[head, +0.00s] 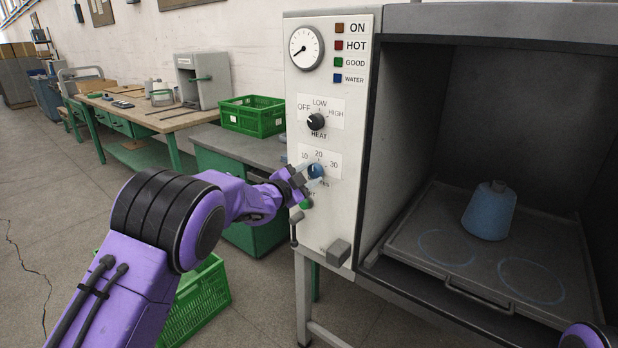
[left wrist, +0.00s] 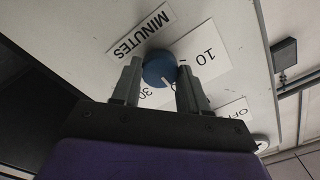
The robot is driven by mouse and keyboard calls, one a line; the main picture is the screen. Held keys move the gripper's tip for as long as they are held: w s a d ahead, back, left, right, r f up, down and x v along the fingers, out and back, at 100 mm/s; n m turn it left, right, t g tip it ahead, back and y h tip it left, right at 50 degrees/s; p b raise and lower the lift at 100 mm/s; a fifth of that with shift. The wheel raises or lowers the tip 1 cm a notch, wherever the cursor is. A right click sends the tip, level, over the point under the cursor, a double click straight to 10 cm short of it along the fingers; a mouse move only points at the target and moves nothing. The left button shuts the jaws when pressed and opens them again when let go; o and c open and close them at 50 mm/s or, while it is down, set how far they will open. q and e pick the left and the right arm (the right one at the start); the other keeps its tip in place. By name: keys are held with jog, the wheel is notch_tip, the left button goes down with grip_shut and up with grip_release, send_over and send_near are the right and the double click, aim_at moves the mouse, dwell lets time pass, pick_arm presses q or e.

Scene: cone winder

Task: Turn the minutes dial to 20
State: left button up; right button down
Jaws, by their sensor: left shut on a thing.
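The blue minutes dial (head: 316,171) is on the white front panel of the machine, below the heat knob, with 10, 20 and 30 printed around it. My left gripper (head: 306,177) is at the dial, one finger on each side. In the left wrist view, the fingers are shut on the dial (left wrist: 157,67). Its white pointer mark faces the space between the 10 and 30 labels; the label there is mostly hidden by my gripper. My right gripper is not in view.
The heat knob (head: 316,121) is just above, and a green button (head: 306,203) just below. To the right, the open chamber holds a blue cone (head: 490,210) on a tray (head: 450,284). A green crate (head: 253,116) stands on the bench behind; another (head: 205,300) is on the floor.

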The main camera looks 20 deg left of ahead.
pick_arm(q)
jog(key=shift+f, duration=0.1)
jog(key=o, duration=1.1)
jog(key=shift+c, duration=0.2)
jog(key=b+v, duration=0.2)
jog(key=v, duration=0.8)
jog(key=shift+s, duration=0.3)
jog(key=shift+a, duration=0.1)
